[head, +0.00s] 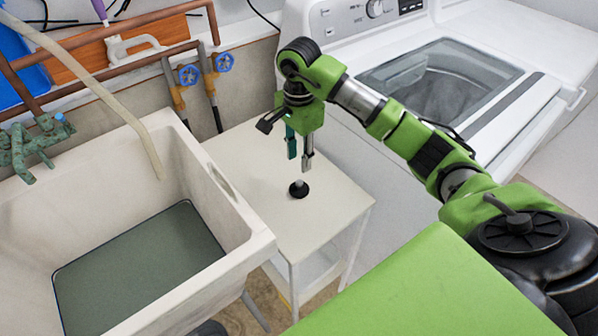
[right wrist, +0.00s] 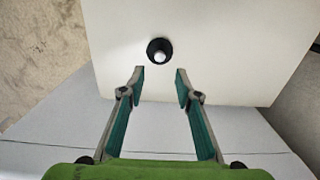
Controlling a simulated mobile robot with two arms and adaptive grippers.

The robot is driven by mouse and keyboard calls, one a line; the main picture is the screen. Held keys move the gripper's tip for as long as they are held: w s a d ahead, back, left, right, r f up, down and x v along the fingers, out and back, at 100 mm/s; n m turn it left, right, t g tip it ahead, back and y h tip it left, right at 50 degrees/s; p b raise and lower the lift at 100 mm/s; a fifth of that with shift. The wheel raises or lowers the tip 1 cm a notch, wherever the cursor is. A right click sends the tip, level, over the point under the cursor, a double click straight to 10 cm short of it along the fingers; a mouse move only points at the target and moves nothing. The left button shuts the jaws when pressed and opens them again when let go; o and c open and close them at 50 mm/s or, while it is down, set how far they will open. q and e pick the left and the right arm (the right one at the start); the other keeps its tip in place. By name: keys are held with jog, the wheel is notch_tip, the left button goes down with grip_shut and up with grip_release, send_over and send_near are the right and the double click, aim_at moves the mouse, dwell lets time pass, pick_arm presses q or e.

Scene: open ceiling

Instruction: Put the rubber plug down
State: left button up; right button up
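The rubber plug (head: 299,189), a small black disc with a light metal knob on top, sits upright on the white side table (head: 330,205) between the sink and the washer. In the right wrist view the plug (right wrist: 159,51) lies just beyond the fingertips, near the middle. My right gripper (head: 299,164) points down at the table, and its two fingers are spread apart with nothing between them, as the right wrist view also shows (right wrist: 160,76). The plug is apart from both fingers. My left gripper is out of view.
A utility sink (head: 205,185) with dark water (head: 140,265) stands left of the table. A white top-load washer (head: 440,85) stands behind and right. Copper pipes with blue valves (head: 190,74) run along the wall. The tabletop around the plug is clear.

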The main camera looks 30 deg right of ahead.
notch_tip(320, 180, up, 3)
jog(key=shift+f, duration=0.1)
dwell(0.6)
